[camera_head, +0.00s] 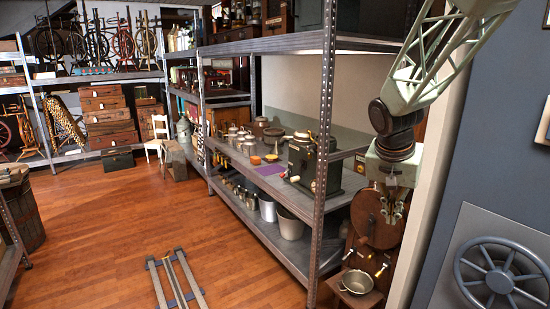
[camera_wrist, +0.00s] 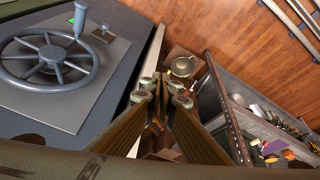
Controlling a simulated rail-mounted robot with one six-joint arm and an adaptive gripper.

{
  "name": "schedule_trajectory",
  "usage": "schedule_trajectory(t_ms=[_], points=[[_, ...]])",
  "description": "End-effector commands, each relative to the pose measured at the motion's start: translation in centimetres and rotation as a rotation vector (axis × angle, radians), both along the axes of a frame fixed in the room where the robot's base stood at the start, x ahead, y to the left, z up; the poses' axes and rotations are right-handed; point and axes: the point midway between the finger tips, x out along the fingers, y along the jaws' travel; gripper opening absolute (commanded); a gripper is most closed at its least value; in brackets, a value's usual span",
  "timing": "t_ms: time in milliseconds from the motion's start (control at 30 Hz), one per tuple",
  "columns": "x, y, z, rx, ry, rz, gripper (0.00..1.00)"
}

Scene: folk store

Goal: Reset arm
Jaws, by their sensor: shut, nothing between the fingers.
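My gripper (camera_head: 392,214) hangs pointing down at the right of the head view, at the end of my raised arm. It is to the right of the metal shelf's front post, in front of a round wooden thing (camera_head: 378,232). In the wrist view my gripper's fingers (camera_wrist: 163,104) are together, with nothing held between them. A metal pot (camera_head: 356,282) stands on a small stand below the gripper; it also shows in the wrist view (camera_wrist: 183,66), beyond the fingertips.
A tall metal shelf (camera_head: 325,150) with pots and canisters stands left of my gripper. A dark wall panel with a grey handwheel (camera_head: 500,275) is close on the right. Rails (camera_head: 176,281) lie on the wooden floor (camera_head: 100,240), which is largely clear at the left.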

Motion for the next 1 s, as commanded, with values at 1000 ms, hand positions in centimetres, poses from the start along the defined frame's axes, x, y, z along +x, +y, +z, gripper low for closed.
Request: schedule_trajectory(t_ms=[1000], points=[[-17.4,4.9,9.4,0.010,0.022,0.224,0.00]])
